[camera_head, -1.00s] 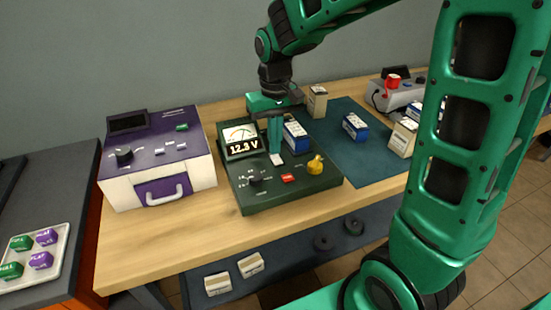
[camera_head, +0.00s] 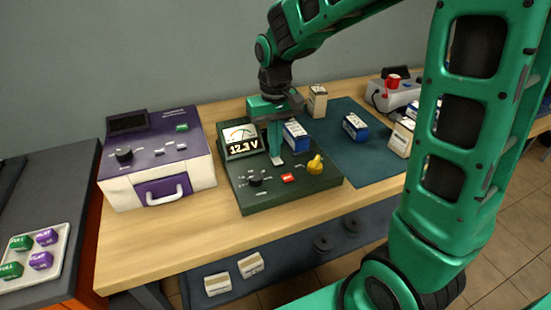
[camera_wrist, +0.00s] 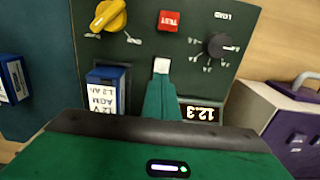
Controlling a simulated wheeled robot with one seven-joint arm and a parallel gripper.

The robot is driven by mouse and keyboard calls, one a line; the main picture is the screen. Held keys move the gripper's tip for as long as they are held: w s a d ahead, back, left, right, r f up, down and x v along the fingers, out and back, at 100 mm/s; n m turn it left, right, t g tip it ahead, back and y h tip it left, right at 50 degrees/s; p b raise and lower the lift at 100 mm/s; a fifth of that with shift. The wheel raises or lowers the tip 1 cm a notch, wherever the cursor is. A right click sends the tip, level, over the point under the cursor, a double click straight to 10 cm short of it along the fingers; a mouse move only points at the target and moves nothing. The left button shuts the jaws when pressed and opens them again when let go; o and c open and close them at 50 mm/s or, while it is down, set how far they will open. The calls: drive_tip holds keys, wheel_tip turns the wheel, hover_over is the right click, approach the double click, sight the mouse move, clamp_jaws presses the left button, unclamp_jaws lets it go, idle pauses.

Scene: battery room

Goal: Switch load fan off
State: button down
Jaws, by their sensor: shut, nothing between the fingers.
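The dark green tester (camera_head: 290,192) stands on the wooden bench, with a lit meter screen (camera_head: 242,147) reading 12.3 V. Its panel has a black LOAD dial (camera_wrist: 222,45), a red TEST button (camera_wrist: 169,21) and a yellow knob (camera_wrist: 109,15). No control labelled as a fan can be read. My gripper (camera_head: 275,156) is shut and empty, pointing down over the panel beside the screen. In the wrist view, a small white piece (camera_wrist: 161,66) shows at the fingertips; I cannot tell whether it is a panel switch or part of the fingers.
A blue-topped battery (camera_head: 296,136) is close beside my fingers. A purple-and-white case (camera_head: 157,160) stands left of the tester. Another blue battery (camera_head: 355,126) and a beige box (camera_head: 317,101) are on the bench. A tray of green and purple blocks (camera_head: 62,262) is at far left.

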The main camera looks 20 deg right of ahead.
wheel_tip(320, 180, up, 7)
idle(1.1)
drive_tip(key=shift+f, duration=0.1)
drive_tip(key=s+d+m, duration=0.4)
drive_tip(key=s+d, duration=0.9)
drive_tip(key=s+d+f+m, duration=0.1)
drive_tip(key=s+d+f, duration=0.1)
drive_tip(key=s, duration=0.4)
drive_tip(key=s+d+f+m, duration=0.1)
drive_tip(key=s+d, duration=0.1)
drive_tip(key=s, duration=0.4)
drive_tip(key=shift+s+d+f, duration=0.3)
drive_tip(key=shift+d+f, duration=0.05)
drive_tip(key=shift+f, duration=0.05)
